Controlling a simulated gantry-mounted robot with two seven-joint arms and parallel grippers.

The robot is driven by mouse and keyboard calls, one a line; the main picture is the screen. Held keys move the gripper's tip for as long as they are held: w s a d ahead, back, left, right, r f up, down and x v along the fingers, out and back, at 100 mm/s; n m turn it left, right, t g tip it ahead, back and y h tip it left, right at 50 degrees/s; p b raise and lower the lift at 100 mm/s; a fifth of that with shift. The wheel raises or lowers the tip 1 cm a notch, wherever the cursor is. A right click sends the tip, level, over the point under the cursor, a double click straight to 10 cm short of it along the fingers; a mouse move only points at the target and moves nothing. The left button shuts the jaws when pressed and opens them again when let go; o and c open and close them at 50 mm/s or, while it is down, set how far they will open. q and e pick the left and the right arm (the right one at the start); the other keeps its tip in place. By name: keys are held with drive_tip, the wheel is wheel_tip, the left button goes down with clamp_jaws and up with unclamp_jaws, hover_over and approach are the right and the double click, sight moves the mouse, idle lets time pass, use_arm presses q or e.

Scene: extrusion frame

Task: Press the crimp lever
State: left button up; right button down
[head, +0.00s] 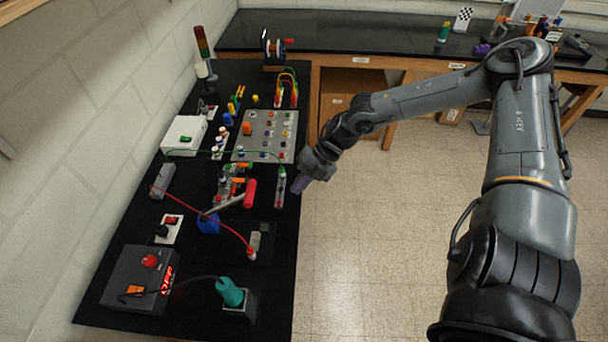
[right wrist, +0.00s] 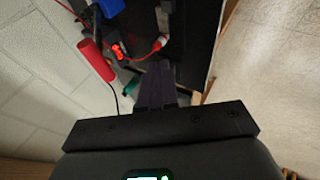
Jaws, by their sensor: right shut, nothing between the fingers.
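The crimp lever's thick red grip (head: 250,193) stands out at the middle of the black bench in the head view. A pale bar runs from near it toward a blue part (head: 208,223), and a small tool with orange parts (head: 232,180) is just behind. The red grip also shows at the upper left of the right wrist view (right wrist: 95,60). My right gripper (head: 296,187) is at the bench's right edge, to the right of the red grip and apart from it. Its fingers (right wrist: 155,82) are together and empty. My left gripper is not in view.
A green-wired connector strip (head: 280,187) lies close beside my right gripper. In front are a power box with a red display (head: 140,279) and a teal-handled tool (head: 230,291). A grey panel (head: 266,136) lies behind. Open floor is to the right.

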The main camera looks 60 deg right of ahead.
drive_tip(key=shift+v, duration=1.15)
drive_tip(key=shift+a, duration=0.1)
